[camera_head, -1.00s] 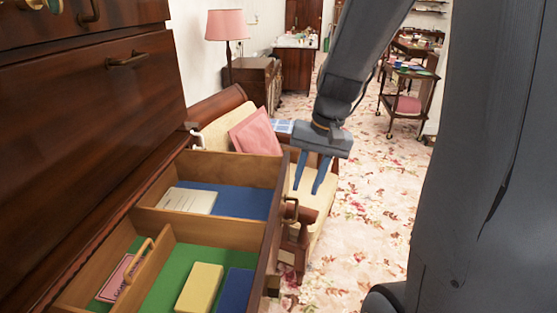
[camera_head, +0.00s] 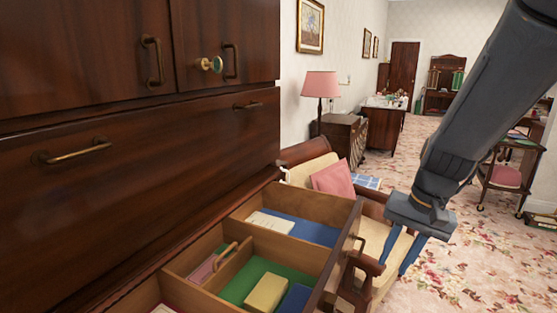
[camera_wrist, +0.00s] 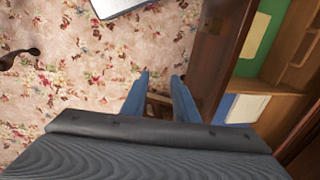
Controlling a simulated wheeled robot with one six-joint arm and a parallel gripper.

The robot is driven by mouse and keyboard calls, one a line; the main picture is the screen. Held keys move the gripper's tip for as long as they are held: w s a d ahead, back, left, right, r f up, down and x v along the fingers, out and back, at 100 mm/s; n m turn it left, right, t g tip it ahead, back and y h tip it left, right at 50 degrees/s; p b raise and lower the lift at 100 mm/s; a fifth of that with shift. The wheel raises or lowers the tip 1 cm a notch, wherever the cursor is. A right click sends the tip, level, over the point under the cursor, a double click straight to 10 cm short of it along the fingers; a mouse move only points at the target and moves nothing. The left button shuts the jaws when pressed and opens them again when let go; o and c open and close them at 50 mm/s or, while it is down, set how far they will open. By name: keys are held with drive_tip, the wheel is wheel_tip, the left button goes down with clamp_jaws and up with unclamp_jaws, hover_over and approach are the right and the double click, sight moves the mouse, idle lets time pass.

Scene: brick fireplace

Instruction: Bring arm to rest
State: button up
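My gripper (camera_head: 408,256) hangs at the right of the open drawer in the head view, with its two blue fingers pointing down. The fingers are apart with nothing between them. In the wrist view, my gripper (camera_wrist: 160,82) also shows its fingers spread and empty, beside the drawer front. My dark grey arm comes down to it from the upper right. The fingertips are to the right of the drawer's front, over the armchair side and floor.
A dark wooden cabinet (camera_head: 140,170) fills the left. Its open drawer (camera_head: 291,253) holds a yellow block (camera_head: 266,293), blue items and papers. An armchair with a pink cushion (camera_head: 333,179) stands behind. A trolley (camera_head: 512,165) stands at right. Flowered carpet (camera_head: 480,250) is clear between.

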drive_tip(key=s+a+f+n+h, duration=0.2)
drive_tip(key=s+a+f+n, duration=0.3)
drive_tip(key=s, duration=0.4)
drive_tip(key=shift+s+a+n, duration=0.2)
drive_tip(key=shift+a+n, duration=0.1)
drive_tip(key=shift+a, duration=0.45)
idle(0.6)
